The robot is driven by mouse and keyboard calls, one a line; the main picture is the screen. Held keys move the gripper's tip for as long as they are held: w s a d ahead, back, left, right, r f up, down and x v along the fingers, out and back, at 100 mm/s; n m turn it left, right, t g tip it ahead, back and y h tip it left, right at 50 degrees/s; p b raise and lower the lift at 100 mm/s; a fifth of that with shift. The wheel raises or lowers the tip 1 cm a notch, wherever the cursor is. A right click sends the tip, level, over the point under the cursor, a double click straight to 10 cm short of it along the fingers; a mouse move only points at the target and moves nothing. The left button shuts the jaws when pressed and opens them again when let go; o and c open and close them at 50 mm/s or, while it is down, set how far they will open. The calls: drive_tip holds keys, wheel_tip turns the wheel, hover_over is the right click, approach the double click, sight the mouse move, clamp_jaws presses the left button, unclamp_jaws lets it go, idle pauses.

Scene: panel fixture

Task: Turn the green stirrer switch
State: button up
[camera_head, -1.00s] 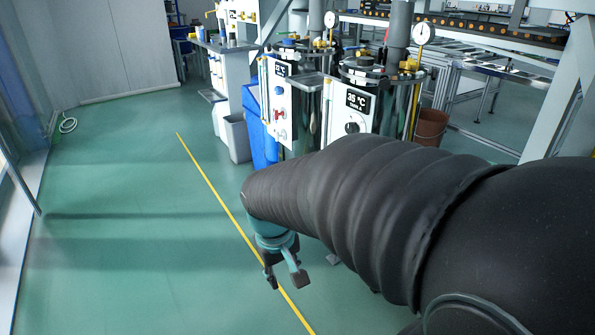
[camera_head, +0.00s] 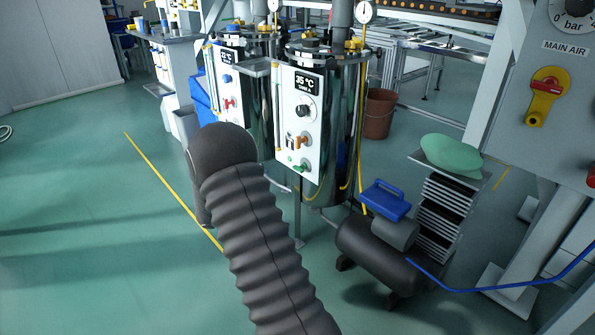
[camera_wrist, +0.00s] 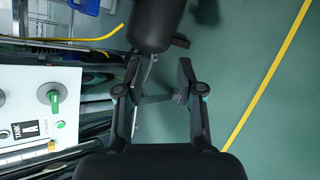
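A white panel (camera_head: 298,95) with a 35 °C display is mounted on the right-hand steel tank. A green switch (camera_head: 298,164) sits near its bottom edge, below an orange switch (camera_head: 304,140) and a black knob (camera_head: 303,111). In the wrist view a green switch (camera_wrist: 53,100) on a round grey base shows at the left, on a white panel (camera_wrist: 30,115) labelled TANK. My gripper (camera_wrist: 160,72) is open and empty, its fingers apart over the floor, to the right of that panel and not touching the switch. In the head view my arm's black sleeve hides the gripper.
A second tank (camera_head: 255,85) with red and blue controls stands left. A black compressor (camera_head: 378,260) with a blue box (camera_head: 386,200) lies on the floor at right. A grey cabinet (camera_head: 515,110) with a yellow-red valve stands far right. Open green floor lies left.

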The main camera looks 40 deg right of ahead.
drive_tip(key=w+d+f+t+h, duration=0.2)
drive_tip(key=w+d+h, duration=0.15)
drive_tip(key=w, duration=0.35)
drive_tip(key=m+t+h, duration=0.2)
drive_tip(key=t+h, duration=0.1)
drive_tip(key=h, duration=0.1)
approach(296, 170)
drive_tip(key=d, duration=0.3)
drive_tip(key=d+p, duration=0.1)
drive_tip(key=d, duration=0.6)
drive_tip(key=shift+w+d+r, duration=0.2)
drive_tip(key=shift+w+d, duration=0.1)
drive_tip(key=shift+d, duration=0.1)
clamp_jaws()
